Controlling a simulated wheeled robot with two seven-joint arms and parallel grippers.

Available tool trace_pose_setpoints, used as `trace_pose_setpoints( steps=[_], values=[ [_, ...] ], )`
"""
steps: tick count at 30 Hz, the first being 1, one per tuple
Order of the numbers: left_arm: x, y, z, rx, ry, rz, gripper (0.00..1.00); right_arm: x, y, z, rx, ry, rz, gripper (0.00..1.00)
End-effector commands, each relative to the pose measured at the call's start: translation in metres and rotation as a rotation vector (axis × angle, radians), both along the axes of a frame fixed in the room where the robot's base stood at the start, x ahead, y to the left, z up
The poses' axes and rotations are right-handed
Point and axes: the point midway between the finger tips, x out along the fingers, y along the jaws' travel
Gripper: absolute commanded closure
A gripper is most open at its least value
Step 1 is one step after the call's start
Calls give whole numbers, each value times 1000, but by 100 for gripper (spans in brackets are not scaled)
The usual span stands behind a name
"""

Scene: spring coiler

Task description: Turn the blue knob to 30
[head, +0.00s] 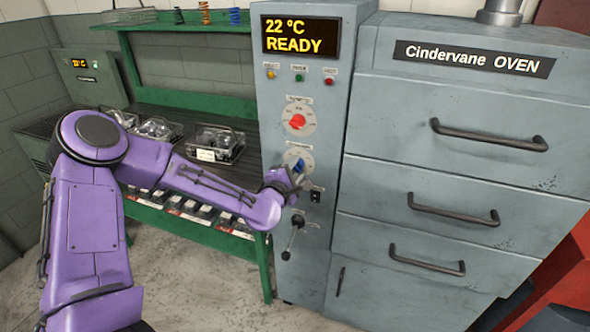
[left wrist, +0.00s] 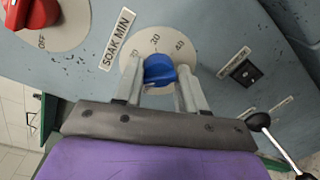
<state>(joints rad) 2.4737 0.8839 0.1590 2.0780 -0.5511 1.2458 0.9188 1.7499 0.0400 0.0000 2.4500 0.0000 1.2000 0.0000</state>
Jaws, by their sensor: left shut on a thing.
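The blue knob (left wrist: 159,70) sits on a pale dial marked SOAK MIN on the oven's control column. In the left wrist view the numbers 20, 30 and 40 show around its far edge; I cannot tell exactly which one the knob points at. My left gripper (left wrist: 160,88) has one finger on each side of the knob and is shut on it. In the head view the left gripper (head: 292,179) is at the dial and partly covers it, with some blue of the knob (head: 299,166) showing. My right gripper is not in view.
A red knob (head: 298,121) sits on a dial above the blue one. A switch (head: 315,195) and a lever (head: 293,232) are below. The display (head: 300,36) reads 22 °C READY. Oven drawers (head: 450,140) stand right; a green bench (head: 190,100) with wire baskets stands left.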

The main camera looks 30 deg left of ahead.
Motion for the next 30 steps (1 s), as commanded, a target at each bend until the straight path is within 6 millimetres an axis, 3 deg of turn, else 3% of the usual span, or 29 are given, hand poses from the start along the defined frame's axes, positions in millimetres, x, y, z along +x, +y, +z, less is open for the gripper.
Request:
trace_pose_setpoints(
  steps=[30],
  values=[
    [2,-2,0,939,218,3,90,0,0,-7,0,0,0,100]
  ],
)
